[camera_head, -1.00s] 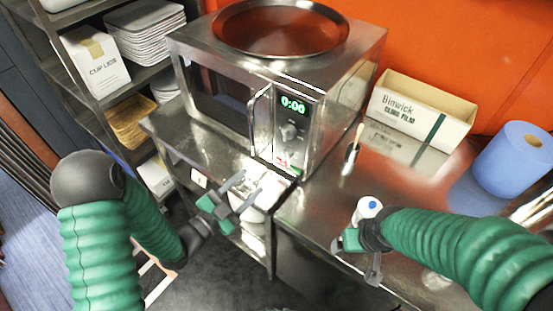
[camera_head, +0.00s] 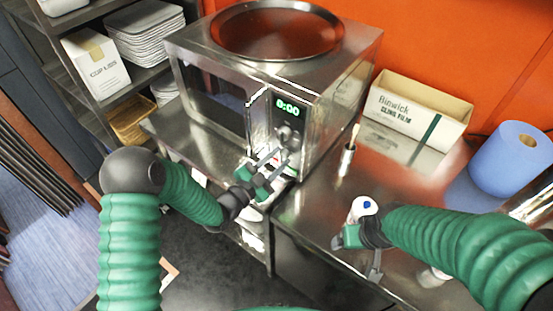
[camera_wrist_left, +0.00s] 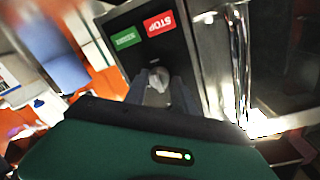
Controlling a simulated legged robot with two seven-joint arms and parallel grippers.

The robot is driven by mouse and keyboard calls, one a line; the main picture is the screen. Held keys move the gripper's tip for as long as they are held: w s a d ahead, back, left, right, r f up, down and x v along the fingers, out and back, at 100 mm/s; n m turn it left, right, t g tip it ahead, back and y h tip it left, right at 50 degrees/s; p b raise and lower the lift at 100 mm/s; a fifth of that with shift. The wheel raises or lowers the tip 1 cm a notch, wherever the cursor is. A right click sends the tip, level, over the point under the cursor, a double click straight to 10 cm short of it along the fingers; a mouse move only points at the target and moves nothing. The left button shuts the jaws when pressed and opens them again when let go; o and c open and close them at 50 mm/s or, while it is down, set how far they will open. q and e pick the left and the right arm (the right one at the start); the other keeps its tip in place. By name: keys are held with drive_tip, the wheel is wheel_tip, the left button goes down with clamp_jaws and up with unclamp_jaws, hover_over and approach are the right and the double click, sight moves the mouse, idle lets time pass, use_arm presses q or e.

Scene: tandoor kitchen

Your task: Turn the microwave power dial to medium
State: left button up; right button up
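The steel microwave (camera_head: 345,75) stands on the counter with its door shut and a green 0:00 display (camera_head: 287,105). Its power dial (camera_head: 288,134) is below the display. In the left wrist view the dial (camera_wrist_left: 158,82) shows between my finger ends, with green and red STOP buttons beyond it. My left gripper (camera_head: 279,156) is open just in front of the panel, its fingers on either side of the dial. I cannot tell whether they touch it. The dial's setting is too small to read. My right gripper (camera_head: 358,256) is open and empty over the right counter's front edge.
A round steel tray (camera_head: 277,30) lies on the microwave. The vertical door handle (camera_head: 248,122) is left of the panel. A brush holder (camera_head: 347,160), cling film box (camera_head: 415,115), blue roll (camera_head: 510,160) and blue-capped bottle (camera_head: 363,208) stand on the right counter.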

use_arm(q)
drive_tip(key=shift+d, duration=0.25)
drive_tip(key=shift+c, duration=1.1)
clamp_jaws()
drive_tip(key=shift+a, duration=0.15)
use_arm(e)
drive_tip(key=shift+d+f, duration=0.1)
drive_tip(key=shift+d, duration=0.05)
use_arm(q)
drive_tip(key=shift+f, duration=0.1)
